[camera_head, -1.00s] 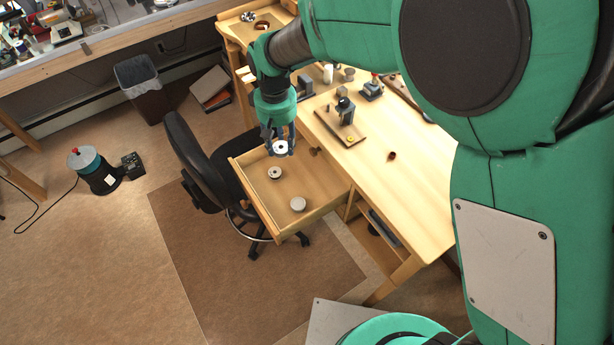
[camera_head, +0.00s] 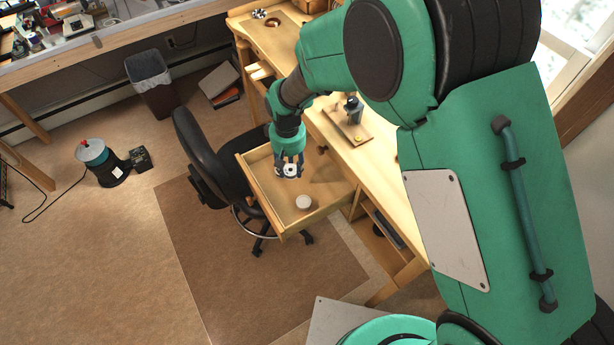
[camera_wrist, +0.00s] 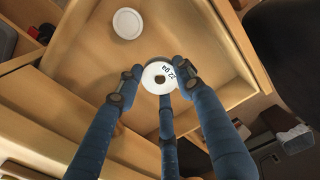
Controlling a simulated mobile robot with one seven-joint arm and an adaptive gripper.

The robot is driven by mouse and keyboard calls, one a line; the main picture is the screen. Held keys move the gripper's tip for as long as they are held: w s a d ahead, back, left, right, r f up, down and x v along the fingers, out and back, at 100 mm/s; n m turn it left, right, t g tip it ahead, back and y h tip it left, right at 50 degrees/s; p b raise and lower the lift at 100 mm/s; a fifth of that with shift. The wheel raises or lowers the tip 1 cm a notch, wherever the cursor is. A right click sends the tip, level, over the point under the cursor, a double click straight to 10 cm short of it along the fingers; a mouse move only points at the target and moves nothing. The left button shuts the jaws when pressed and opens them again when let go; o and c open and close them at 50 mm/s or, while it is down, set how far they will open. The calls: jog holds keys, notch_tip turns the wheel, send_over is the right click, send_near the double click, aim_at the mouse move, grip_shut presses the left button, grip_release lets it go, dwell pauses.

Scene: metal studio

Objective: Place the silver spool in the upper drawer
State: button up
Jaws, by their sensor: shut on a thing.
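My gripper (camera_head: 289,173) is shut on a spool (camera_head: 291,170) with a round white face and a dark centre hole. In the wrist view the fingers surround the spool (camera_wrist: 158,77), whose label reads "22 ga"; its sides are mostly hidden. I take it as the silver spool. The upper drawer (camera_head: 328,190) is pulled open, and the spool is over its inside, near its far-left part. Whether the spool touches the drawer floor I cannot tell. A pale round disc (camera_head: 303,202) lies in the drawer, also in the wrist view (camera_wrist: 127,23).
A black office chair (camera_head: 200,150) stands close against the drawer's left side. The workbench (camera_head: 388,180) lies to the right, with a small tool on a wooden board (camera_head: 347,125). The drawer floor right of the disc is bare.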

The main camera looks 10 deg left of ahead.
jog(key=b, duration=0.1)
send_over(292, 189)
jog(key=shift+f, duration=3.05)
jog(key=shift+f+b, duration=0.7)
jog(key=shift+f, duration=1.2)
jog(key=shift+f, duration=0.15)
jog(key=o, duration=1.2)
jog(key=shift+c, duration=0.2)
jog(key=shift+r, duration=0.2)
notch_tip(292, 189, up, 12)
jog(key=p, duration=0.3)
